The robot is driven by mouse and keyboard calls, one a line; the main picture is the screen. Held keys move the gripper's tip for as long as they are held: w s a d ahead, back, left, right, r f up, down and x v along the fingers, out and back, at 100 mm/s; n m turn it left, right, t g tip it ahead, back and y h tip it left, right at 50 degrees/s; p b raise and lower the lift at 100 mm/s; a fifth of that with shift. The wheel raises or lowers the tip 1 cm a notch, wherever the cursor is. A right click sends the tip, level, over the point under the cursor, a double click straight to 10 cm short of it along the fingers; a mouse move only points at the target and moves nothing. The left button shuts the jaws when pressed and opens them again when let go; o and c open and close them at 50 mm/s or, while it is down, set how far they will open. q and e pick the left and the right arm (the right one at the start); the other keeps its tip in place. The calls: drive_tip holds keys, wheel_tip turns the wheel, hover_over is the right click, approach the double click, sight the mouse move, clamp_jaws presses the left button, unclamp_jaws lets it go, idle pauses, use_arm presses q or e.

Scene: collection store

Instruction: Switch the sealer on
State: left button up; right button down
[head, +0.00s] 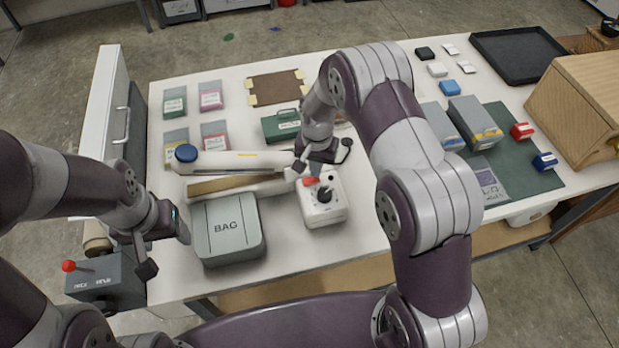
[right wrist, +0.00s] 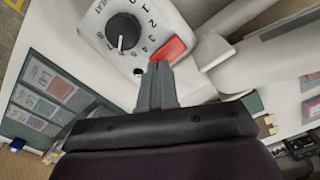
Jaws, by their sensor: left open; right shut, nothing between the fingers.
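The sealer is a long white bar (head: 240,162) with a blue knob (head: 186,153) at its left end, lying on the white table. At its right end is a white control box (head: 337,213) with a black dial (head: 325,194) and a red switch (head: 309,181). In the right wrist view the dial (right wrist: 122,32) has numbers around it, and the red switch (right wrist: 168,48) sits beside it. My right gripper (head: 314,172) is shut and empty, its tips (right wrist: 160,68) right by the red switch; I cannot tell whether they touch. My left gripper (head: 166,252) is open and empty at the table's left edge.
A grey BAG case (head: 228,228) lies in front of the bar. A green box (head: 281,125) stands behind it. Grey boxes (head: 475,120) stand on a green mat (head: 520,150) at right. A grey box with a red-knobbed lever (head: 105,280) is at lower left.

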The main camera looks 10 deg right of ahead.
drive_tip(key=shift+f+b, duration=0.75)
drive_tip(key=shift+f, duration=0.3)
idle(0.8)
drive_tip(key=shift+s+r, duration=0.1)
wheel_tip(320, 180, up, 7)
drive_tip(key=p, duration=0.5)
